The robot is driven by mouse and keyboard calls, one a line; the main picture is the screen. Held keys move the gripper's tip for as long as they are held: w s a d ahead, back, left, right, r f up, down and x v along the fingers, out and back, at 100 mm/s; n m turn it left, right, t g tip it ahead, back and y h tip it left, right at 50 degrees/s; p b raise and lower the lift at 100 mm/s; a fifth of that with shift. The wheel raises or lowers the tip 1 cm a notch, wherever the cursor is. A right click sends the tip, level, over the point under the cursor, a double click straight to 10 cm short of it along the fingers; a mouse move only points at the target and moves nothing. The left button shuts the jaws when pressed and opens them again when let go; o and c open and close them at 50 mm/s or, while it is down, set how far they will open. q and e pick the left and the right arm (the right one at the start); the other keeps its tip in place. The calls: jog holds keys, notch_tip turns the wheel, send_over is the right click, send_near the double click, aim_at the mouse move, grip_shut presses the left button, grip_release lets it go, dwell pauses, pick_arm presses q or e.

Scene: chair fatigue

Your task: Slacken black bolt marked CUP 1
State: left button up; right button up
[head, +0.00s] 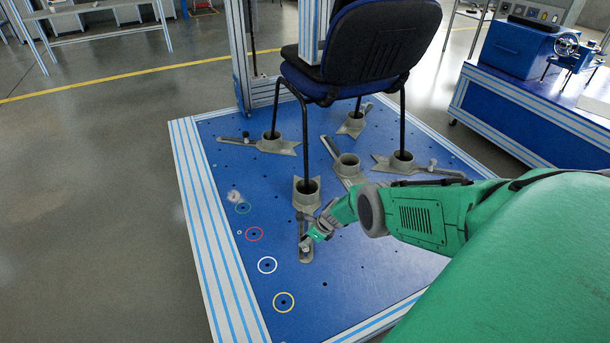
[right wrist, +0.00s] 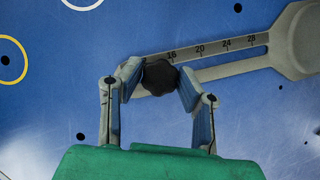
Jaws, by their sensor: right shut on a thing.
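The black bolt (right wrist: 160,77) has a lobed knob head and sits at the end of a grey slotted arm (right wrist: 232,64) with a scale. My right gripper (right wrist: 160,82) is shut on this bolt, one finger on each side. In the head view my right gripper (head: 309,240) is low over the slotted arm of the nearest grey cup (head: 306,191), and the bolt cannot be made out there. A chair leg stands in this cup. No CUP 1 mark is readable. My left gripper is not in view.
The blue platform (head: 350,310) carries several other grey cups with slotted arms and a black and blue chair (head: 370,50). Coloured rings, such as the yellow one (head: 284,311), mark holes along its left side. A blue workbench (head: 530,110) stands at the right.

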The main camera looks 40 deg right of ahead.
jog(key=shift+a, duration=0.25)
jog(key=o, duration=1.1)
jog(key=shift+o, duration=0.2)
jog(key=shift+d, duration=0.1)
jog(key=shift+r+m+h+p, duration=0.1)
jog(key=shift+m+h+p, duration=0.35)
jog(key=shift+m, duration=0.45)
jog(key=shift+m+t+h, duration=0.25)
jog(key=shift+m+t, duration=0.05)
jog(key=shift+m, duration=0.3)
jog(key=shift+d+m+h, duration=0.1)
jog(key=shift+m+h, duration=0.2)
jog(key=shift+m, duration=0.2)
